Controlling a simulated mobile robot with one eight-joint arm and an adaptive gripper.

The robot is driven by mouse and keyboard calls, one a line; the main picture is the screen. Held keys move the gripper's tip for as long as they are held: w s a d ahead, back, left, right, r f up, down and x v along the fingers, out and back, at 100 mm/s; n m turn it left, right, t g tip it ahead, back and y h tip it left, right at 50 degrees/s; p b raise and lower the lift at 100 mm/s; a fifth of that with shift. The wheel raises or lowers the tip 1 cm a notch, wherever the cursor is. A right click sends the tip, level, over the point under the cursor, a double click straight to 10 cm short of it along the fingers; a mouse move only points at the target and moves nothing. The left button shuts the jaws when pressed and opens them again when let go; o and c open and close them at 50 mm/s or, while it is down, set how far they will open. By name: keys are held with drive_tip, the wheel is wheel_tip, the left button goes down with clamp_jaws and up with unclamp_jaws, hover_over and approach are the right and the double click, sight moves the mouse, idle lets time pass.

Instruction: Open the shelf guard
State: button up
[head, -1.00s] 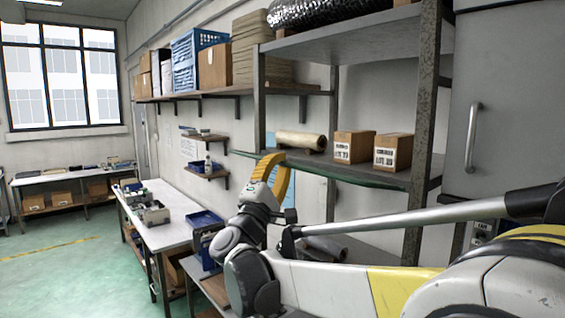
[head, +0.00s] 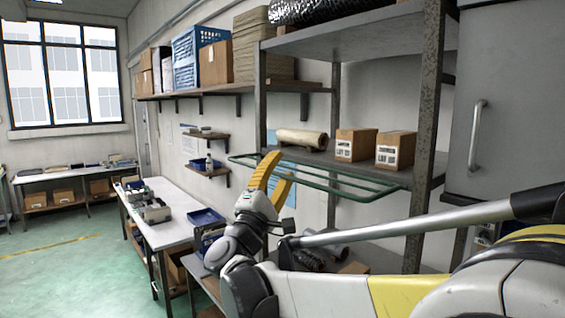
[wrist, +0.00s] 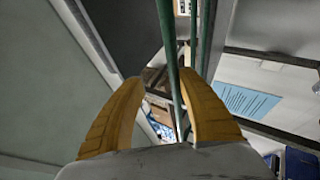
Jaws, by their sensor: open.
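The shelf guard (head: 335,181) is a green wire frame with several long bars along the front of the middle shelf (head: 315,160). It sticks out from the shelf edge towards me, its bars seen spread apart. My gripper (head: 277,165) has two yellow curved fingers, open, pointing up at the guard's left part. In the wrist view, green bars (wrist: 169,50) run lengthwise through the gap between the open fingers (wrist: 162,78). Whether a finger touches a bar I cannot tell.
A tan roll (head: 302,138) and two labelled boxes (head: 356,145) stand on the shelf behind the guard. Rusty posts (head: 425,130) frame the rack. A grey cabinet (head: 497,100) stands at right, a workbench (head: 165,225) at lower left.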

drive_tip(key=v, duration=1)
drive_tip(key=shift+s+a+r, duration=0.15)
drive_tip(key=shift+s+r, duration=0.05)
drive_tip(key=shift+r, duration=0.1)
drive_tip(key=shift+w+f, duration=0.1)
drive_tip(key=shift+w, duration=0.15)
clamp_jaws()
drive_tip(key=w+a+f+n+g+h+p, duration=0.1)
drive_tip(key=w+a+f+n+g+h, duration=0.15)
drive_tip(key=f+n+h, duration=0.25)
drive_tip(key=w+a+f+n+g+h+p, duration=0.1)
drive_tip(key=w+a+f+n+g+h, duration=0.1)
drive_tip(key=w+f+n+g+h, duration=0.25)
drive_tip(key=w+d+r+p, duration=0.3)
drive_tip(key=d+r, duration=0.4)
drive_tip(key=r, duration=0.1)
drive_tip(key=shift+r+t, duration=0.3)
